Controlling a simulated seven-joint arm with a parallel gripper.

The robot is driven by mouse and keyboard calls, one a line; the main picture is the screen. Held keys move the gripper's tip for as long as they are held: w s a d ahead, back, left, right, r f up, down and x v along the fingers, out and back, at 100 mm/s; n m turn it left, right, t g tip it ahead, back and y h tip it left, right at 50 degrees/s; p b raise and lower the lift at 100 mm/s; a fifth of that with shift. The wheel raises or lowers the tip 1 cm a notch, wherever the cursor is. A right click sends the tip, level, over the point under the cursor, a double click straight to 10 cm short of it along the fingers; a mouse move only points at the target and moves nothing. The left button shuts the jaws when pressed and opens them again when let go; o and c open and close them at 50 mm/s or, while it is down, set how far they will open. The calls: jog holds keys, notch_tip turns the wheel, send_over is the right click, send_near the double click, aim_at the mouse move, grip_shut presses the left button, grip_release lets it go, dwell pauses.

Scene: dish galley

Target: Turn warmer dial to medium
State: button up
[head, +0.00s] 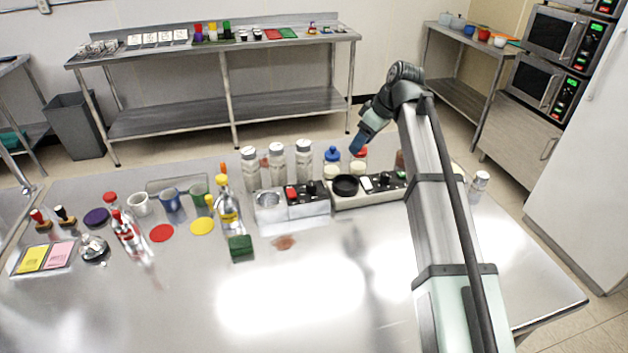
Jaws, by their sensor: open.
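Two low units with controls stand side by side on the steel counter (180,290). The right unit (350,201) has a round black plate, a white switch and small black dials (384,179). The left unit (295,213) has a silver top, a red switch and a black dial (309,188). I cannot tell for sure which is the warmer, and the dial settings are too small to read. My gripper (357,143) is open, above and behind the right unit, near the blue-capped jar, pointing down-left. It appears apart from the dials. My arm hides the right unit's right end.
White-capped shakers (304,160), a blue-capped jar (332,160) and a red-capped jar (359,160) crowd behind the units. A yellow-labelled bottle (228,208) and green sponge (241,247) are at left. The counter's front is mostly clear.

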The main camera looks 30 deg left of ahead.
aim_at(312, 183)
jog(key=s+a+r+n+g, duration=0.1)
jog(key=s+a+n+g, duration=0.15)
jog(key=s+a, duration=0.4)
jog(key=shift+n+t, duration=0.45)
jog(key=x, duration=0.4)
jog(key=s+d+x, duration=0.1)
jog(key=x, duration=0.3)
jog(key=d+x, duration=0.1)
jog(key=x, duration=0.3)
jog(key=shift+s+f, duration=0.25)
jog(key=shift+f, duration=0.25)
jog(key=c, duration=1)
